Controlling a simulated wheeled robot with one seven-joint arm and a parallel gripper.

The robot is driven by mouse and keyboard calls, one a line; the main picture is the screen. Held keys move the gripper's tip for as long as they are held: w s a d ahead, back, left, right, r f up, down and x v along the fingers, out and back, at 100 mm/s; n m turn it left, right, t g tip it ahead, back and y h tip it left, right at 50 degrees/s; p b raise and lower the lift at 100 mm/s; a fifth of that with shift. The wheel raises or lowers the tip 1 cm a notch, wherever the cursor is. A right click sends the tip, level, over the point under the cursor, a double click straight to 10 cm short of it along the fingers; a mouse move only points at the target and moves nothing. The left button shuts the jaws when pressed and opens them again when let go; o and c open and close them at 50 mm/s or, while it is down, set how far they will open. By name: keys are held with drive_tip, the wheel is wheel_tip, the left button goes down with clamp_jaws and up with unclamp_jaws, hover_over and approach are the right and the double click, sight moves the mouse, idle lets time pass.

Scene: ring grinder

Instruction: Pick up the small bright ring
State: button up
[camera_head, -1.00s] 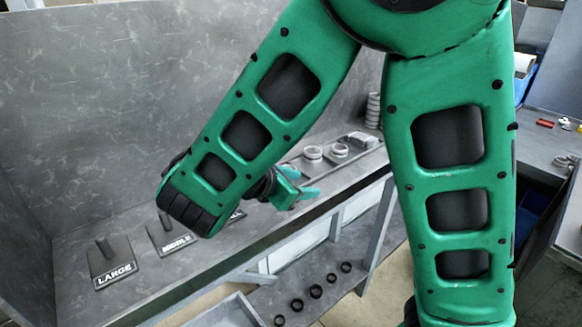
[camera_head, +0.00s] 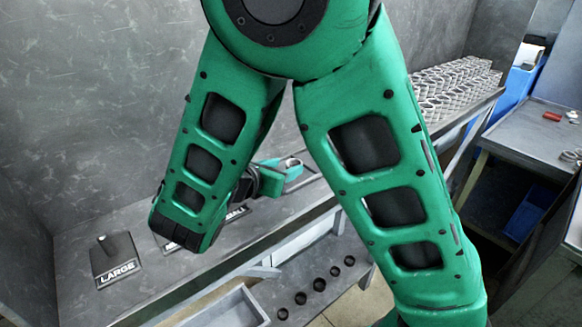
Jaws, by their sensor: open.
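My gripper (camera_head: 284,174) is open at the far side of the workbench, partly hidden behind my green arm. A bright ring-shaped piece (camera_head: 290,163) shows right at its fingers, partly covered by them. I cannot tell whether it is the small ring, or whether it lies between the fingers or just behind them. Many bright rings (camera_head: 455,85) stand in rows and stacks on the bench at the back right, well away from the gripper.
A stand marked LARGE (camera_head: 117,262) is on the bench at left. The SMALL stand (camera_head: 235,213) and another stand are mostly hidden by my arm. Several dark rings (camera_head: 319,284) lie on the lower shelf. A side table (camera_head: 530,140) is at right.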

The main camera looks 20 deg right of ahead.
sight(297, 162)
drive_tip(key=x, duration=0.4)
drive_tip(key=shift+w+d, duration=0.1)
drive_tip(key=shift+d, duration=0.05)
drive_tip(key=c, duration=0.8)
drive_tip(key=shift+r, duration=0.15)
drive_tip(key=shift+c, duration=0.2)
